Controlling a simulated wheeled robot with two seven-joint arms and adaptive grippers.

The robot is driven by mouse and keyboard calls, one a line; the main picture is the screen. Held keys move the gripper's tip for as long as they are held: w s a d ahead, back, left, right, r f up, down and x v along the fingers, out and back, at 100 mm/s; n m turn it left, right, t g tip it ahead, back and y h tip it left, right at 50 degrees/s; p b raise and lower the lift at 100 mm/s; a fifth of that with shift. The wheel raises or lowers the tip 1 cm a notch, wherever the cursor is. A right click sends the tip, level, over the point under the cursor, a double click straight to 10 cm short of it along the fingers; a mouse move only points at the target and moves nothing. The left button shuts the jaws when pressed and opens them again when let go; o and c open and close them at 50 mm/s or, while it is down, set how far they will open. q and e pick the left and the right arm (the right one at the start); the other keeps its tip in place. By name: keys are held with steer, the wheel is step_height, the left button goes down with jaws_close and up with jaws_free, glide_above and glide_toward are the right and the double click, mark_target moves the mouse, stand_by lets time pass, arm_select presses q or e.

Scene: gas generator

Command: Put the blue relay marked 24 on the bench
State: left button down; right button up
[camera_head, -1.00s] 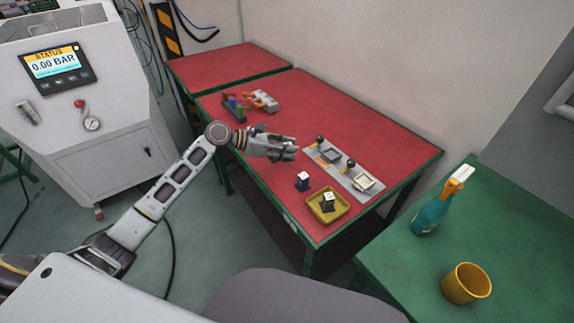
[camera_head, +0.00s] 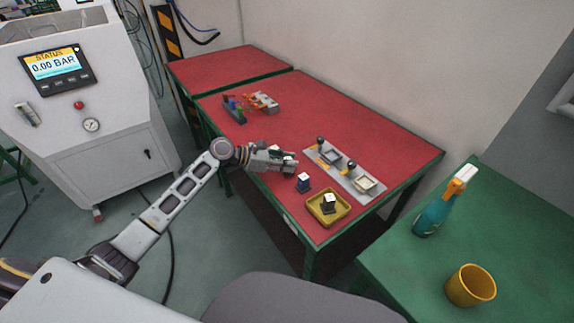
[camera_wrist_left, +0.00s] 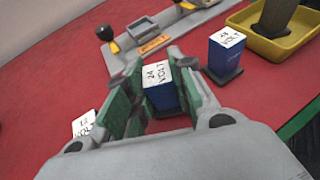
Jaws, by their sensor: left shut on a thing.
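My left gripper (camera_head: 290,165) is over the red bench (camera_head: 370,132), near its front edge. In the left wrist view, its green-padded fingers (camera_wrist_left: 152,92) are shut on the blue relay marked 24 (camera_wrist_left: 160,88), which has a white top and stands roughly upright. Whether its base touches the bench I cannot tell. My right gripper is not in view.
A yellow tray (camera_head: 312,215) holds a dark relay (camera_head: 328,204). A grey panel with sockets and levers (camera_head: 345,175) lies behind. Another white-topped relay (camera_wrist_left: 83,124) is left of the fingers. Colourful parts (camera_head: 235,108) lie farther back. The bench's middle is clear.

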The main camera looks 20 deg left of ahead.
arm_select(q)
steer(key=shift+f, duration=0.35)
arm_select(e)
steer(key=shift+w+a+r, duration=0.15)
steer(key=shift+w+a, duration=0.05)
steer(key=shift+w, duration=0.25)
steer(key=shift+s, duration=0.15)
arm_select(q)
steer(key=shift+f, duration=0.1)
steer(key=c, duration=1.2)
jaws_free()
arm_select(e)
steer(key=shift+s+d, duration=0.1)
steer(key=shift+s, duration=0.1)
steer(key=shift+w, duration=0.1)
